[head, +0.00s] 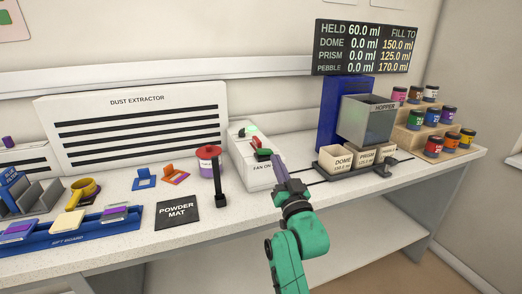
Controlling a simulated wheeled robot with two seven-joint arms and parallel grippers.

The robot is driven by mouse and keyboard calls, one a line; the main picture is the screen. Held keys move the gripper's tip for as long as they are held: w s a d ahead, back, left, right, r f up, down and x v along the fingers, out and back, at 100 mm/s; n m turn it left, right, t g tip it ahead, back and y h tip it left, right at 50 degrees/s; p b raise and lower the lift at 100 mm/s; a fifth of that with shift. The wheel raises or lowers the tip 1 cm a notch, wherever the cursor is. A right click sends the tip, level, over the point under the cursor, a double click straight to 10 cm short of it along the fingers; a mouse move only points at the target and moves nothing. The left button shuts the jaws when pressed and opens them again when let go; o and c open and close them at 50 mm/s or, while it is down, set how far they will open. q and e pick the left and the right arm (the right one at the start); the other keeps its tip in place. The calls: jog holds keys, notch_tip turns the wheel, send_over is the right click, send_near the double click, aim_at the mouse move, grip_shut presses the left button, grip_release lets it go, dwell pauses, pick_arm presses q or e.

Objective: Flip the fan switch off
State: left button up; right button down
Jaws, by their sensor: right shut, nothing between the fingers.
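The white fan switch box (248,172) stands on the bench beside the dust extractor (135,122). Its front label begins "FAN O"; the gripper covers the end of it. A green lamp (251,128) shows on its top. A small dark switch piece with red and green parts (262,154) sits near its front right edge. My right gripper (277,160) is shut and empty, with its tips right beside the switch in the picture. I cannot tell whether they touch it. My left gripper is not in view.
A red-lidded jar (209,153) and an upright black post (219,190) stand left of the box. The powder mat (178,211) lies in front. The hopper (366,121), labelled cups (343,160) and several paint jars (433,146) stand at right.

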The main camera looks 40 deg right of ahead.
notch_tip(320, 180, up, 4)
jog(key=f+p, duration=0.1)
jog(key=p, duration=0.2)
send_over(264, 158)
jog(key=d, duration=0.1)
jog(key=shift+r, duration=0.25)
jog(key=f, duration=0.3)
jog(key=shift+a+f, duration=0.25)
jog(key=shift+a, duration=0.1)
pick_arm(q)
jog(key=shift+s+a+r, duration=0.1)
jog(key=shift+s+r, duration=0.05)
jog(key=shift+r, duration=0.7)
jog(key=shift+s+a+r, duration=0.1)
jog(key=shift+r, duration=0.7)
pick_arm(e)
jog(key=shift+a+f, duration=0.1)
jog(key=shift+f, duration=0.3)
